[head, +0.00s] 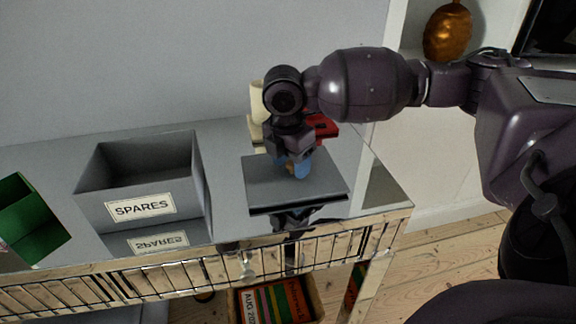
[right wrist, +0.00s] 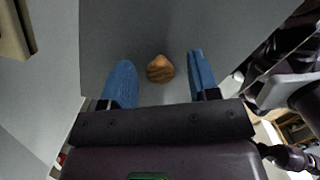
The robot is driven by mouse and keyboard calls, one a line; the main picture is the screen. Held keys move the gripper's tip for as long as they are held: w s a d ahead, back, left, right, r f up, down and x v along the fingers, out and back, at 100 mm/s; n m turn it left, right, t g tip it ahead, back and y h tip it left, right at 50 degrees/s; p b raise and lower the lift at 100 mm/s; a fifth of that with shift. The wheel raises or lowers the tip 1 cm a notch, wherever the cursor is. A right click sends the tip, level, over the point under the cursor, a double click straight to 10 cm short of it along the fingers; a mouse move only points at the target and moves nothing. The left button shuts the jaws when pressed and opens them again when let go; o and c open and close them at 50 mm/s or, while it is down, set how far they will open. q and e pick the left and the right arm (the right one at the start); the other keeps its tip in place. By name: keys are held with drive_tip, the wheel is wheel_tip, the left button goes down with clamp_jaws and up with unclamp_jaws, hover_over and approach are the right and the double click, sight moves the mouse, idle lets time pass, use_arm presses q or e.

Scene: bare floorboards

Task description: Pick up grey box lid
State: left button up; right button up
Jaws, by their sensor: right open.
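The grey box lid (head: 319,185) is a flat grey panel lying on the mirror-topped console table. It also fills much of the right wrist view (right wrist: 230,35). Its small round wooden knob (right wrist: 160,70) shows between the two blue fingers of my right gripper (right wrist: 160,60). The fingers are apart, with a gap on each side of the knob. In the head view my right gripper (head: 298,167) points down over the lid and hides part of it and most of the knob. My left gripper is not in view.
An open grey box (head: 145,180) labelled SPARES stands left of the lid, with a green box (head: 33,220) at the far left. A cream object (head: 257,105) and a red object (head: 325,128) stand behind my gripper. A crate (head: 277,302) sits below the table.

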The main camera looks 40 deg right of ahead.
drive_tip(key=shift+r, duration=0.2)
drive_tip(key=shift+c, duration=0.4)
drive_tip(key=c, duration=0.9)
drive_tip(key=shift+r, duration=0.1)
